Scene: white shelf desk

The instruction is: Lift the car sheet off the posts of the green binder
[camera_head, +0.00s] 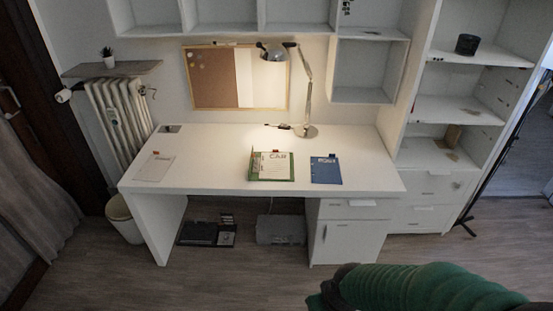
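The green binder (285,178) lies open on the white desk, right of the desk's middle. The car sheet (268,166), white with "CAR" lettering at its top, lies on the binder. The posts are too small to make out, so I cannot tell how the sheet sits on them. A green and dark arm part (420,287), seemingly my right arm, comes in from the lower right, well in front of the desk. No gripper fingers show on it. My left arm and gripper are not in view.
A blue folder (326,171) lies just right of the binder. A pale sheet or board (155,168) lies at the desk's left end. A lamp (306,131) stands at the back. The desk top (215,170) is clear left of the binder. Shelves (455,120) stand at the right.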

